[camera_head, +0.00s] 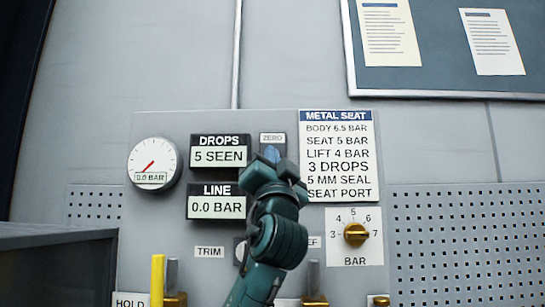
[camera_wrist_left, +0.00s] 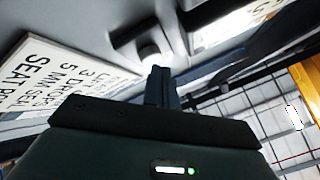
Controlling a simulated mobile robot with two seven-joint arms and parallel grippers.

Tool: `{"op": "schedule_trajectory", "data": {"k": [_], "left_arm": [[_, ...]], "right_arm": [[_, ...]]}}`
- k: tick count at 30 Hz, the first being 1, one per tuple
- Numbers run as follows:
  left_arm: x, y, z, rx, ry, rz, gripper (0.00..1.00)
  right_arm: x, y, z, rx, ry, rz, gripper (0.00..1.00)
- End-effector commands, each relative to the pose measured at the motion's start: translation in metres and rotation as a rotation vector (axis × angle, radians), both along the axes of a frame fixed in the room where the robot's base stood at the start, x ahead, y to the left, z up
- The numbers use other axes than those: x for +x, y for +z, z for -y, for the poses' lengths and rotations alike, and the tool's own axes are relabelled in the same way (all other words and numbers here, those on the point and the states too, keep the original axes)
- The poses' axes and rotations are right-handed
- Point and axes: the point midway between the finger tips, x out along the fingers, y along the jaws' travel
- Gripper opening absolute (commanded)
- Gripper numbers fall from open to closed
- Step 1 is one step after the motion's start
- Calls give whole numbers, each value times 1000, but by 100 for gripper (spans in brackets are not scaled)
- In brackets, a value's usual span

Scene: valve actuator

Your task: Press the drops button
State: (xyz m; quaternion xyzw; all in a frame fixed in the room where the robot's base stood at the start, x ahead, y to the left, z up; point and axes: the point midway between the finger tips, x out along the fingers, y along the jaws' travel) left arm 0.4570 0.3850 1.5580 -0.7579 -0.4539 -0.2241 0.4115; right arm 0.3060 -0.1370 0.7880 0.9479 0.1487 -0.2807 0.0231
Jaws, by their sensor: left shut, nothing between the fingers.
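The drops display (camera_head: 219,155) on the grey panel reads "5 SEEN". A small "ZERO" label (camera_head: 272,138) sits just to its right. My left gripper (camera_head: 271,155) is shut and empty, its fingertips just below that label. My right gripper is not in view.
The line display (camera_head: 216,206) reads "0.0 BAR" and the gauge (camera_head: 153,163) also shows 0.0 BAR. A white metal seat sign (camera_head: 338,155) is right of the gripper. A brass knob (camera_head: 356,235) and a yellow lever (camera_head: 157,280) stick out lower down.

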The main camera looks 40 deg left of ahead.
Motion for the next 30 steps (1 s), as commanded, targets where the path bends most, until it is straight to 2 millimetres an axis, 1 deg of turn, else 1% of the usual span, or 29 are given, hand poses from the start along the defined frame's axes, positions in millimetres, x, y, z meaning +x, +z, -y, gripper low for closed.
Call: {"op": "schedule_trajectory", "data": {"k": [30], "left_arm": [[6, 0, -5, 0, 0, 0, 0]], "right_arm": [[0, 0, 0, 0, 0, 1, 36]]}}
